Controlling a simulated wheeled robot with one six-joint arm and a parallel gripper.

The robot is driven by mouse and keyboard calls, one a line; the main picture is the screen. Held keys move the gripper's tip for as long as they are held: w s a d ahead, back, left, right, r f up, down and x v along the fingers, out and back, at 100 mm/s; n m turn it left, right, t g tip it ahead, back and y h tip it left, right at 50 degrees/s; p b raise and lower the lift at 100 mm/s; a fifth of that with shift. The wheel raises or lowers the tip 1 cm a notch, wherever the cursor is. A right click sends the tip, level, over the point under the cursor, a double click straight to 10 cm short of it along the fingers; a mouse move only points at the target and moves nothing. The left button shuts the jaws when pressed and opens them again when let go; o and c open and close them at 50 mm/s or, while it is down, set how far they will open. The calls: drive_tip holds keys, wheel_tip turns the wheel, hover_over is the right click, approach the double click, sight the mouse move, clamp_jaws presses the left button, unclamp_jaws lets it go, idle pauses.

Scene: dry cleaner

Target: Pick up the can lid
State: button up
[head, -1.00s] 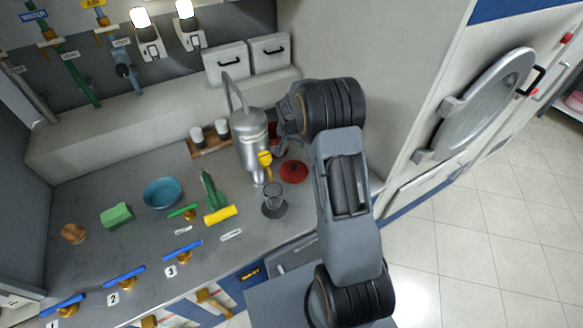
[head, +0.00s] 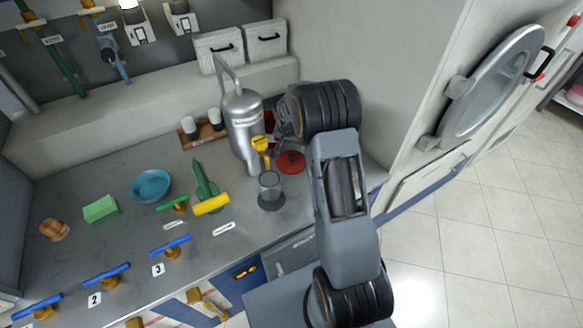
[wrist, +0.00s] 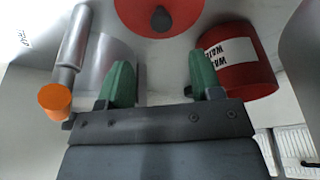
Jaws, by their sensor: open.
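The can lid (head: 291,161) is a round red disc with a dark knob, lying flat on the grey counter beside my forearm. In the wrist view the lid (wrist: 135,14) is at the top edge, partly cut off, with its knob facing me. My gripper (wrist: 158,78) is open, its two green fingertips apart with nothing between them. The lid is beyond the fingertips and apart from them. A red can (wrist: 250,82) with a white label, partly readable, stands to the right. In the head view my arm and the silver tank mostly hide the gripper and can.
A silver tank (head: 243,125) with a yellow-handled tap stands just left of my gripper. Left are a green bottle (head: 204,182), a yellow roll (head: 211,204) and a blue bowl (head: 151,186). A wall rises behind the arm.

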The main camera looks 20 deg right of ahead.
sight(291, 155)
drive_tip(key=x, duration=0.2)
drive_tip(key=shift+s+f+b, duration=0.1)
drive_tip(key=shift+f+b, duration=0.3)
drive_tip(key=shift+f, duration=0.05)
drive_tip(key=shift+p+x, duration=0.95)
drive_tip(key=shift+x, duration=2.3)
drive_tip(key=shift+a, duration=0.2)
drive_tip(key=c, duration=1)
drive_tip(key=shift+o, duration=0.2)
